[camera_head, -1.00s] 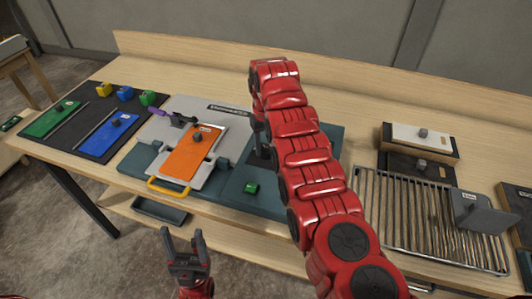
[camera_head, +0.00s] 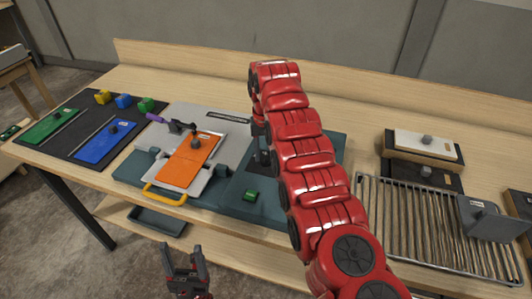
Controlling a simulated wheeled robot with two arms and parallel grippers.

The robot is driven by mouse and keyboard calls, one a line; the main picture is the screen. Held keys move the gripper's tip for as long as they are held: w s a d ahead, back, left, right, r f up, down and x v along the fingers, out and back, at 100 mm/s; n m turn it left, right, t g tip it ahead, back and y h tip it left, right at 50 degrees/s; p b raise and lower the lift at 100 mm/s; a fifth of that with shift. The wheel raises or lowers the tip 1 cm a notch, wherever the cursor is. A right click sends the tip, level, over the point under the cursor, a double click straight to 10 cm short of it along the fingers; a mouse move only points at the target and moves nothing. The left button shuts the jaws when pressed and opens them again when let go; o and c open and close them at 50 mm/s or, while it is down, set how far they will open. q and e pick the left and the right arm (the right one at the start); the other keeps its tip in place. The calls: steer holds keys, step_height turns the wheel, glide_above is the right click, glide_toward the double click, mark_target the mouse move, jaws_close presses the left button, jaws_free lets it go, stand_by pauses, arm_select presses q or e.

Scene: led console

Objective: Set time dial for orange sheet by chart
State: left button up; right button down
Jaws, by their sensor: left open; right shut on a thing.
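The orange sheet (camera_head: 182,170) lies on a light grey plate of the teal console (camera_head: 225,203), with a dark knob on its upper part. A yellow handle (camera_head: 163,196) is at the plate's front. My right arm reaches over the console from the right and bends down at its far end. My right gripper (camera_head: 262,152) points down at the console just right of the grey plate, partly behind my arm. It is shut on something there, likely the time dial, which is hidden. My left gripper (camera_head: 182,256) is open and empty in front of the table. I cannot make out a chart.
A green button (camera_head: 250,196) is at the console's front. Blue (camera_head: 104,142) and green (camera_head: 50,127) sheets lie on a dark mat at left, with small coloured blocks behind. A wire rack (camera_head: 420,225) and stacked boards (camera_head: 424,145) stand at right.

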mark_target(267, 156)
steer(key=shift+c, duration=1.8)
jaws_free()
steer(key=shift+r, duration=0.1)
steer(key=shift+r, duration=0.35)
step_height(267, 156, up, 2)
steer(key=shift+d+r, duration=0.15)
steer(key=shift+r, duration=0.05)
step_height(267, 156, up, 14)
steer(key=p, duration=1.4)
steer(key=shift+r, duration=0.1)
